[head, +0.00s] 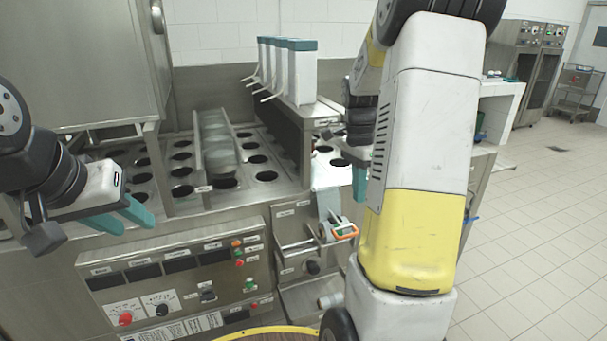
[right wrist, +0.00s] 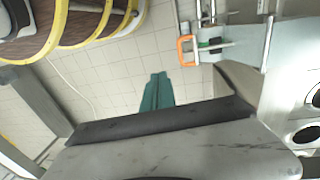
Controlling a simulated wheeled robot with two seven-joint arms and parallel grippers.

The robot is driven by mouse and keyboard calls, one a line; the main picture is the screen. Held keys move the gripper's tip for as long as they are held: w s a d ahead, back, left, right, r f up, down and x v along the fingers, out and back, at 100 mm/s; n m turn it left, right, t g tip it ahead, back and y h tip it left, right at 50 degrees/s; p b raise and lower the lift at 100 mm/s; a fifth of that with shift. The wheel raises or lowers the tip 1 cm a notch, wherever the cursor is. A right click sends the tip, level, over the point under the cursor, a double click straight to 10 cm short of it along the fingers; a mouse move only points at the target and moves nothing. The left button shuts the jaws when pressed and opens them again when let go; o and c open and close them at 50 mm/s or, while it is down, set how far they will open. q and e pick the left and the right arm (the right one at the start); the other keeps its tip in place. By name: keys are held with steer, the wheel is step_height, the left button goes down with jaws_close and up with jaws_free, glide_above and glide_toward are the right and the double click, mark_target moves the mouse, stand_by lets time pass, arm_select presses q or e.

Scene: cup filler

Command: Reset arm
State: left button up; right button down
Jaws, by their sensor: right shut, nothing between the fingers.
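My left gripper (head: 134,227) is at the left of the head view, in front of the steel machine (head: 190,207). Its two teal fingers are apart, with nothing visible between them. My right arm (head: 428,130), white and yellow, rises large through the right half of the head view. My right gripper (head: 360,186) is partly hidden behind this arm, with a teal fingertip showing. In the right wrist view, the right gripper (right wrist: 157,78) has its teal fingers together and empty, above the tiled floor.
The machine has plates with round holes, a row of cups (head: 217,142) in a channel and white dispensers (head: 292,72) behind. A film roll with an orange handle (head: 345,232) sticks out at its front, near the right gripper. Tiled floor (head: 530,220) is clear at right.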

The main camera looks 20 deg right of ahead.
steer(key=s+a+r+n+t+y, duration=0.1)
steer(key=s+a+r+n+t, duration=0.3)
steer(key=s+a+r+n, duration=0.2)
steer(key=s+a+r+n+t+y, duration=0.1)
steer(key=s+a+r+n+t, duration=0.2)
steer(key=s+a+r+n, duration=0.2)
steer(key=shift+s+a+r+n+t, duration=0.4)
steer(key=shift+s+a+n, duration=1.45)
steer(key=shift+a+n, duration=1.7)
steer(key=shift+a+m, duration=0.2)
steer(key=shift+m, duration=0.05)
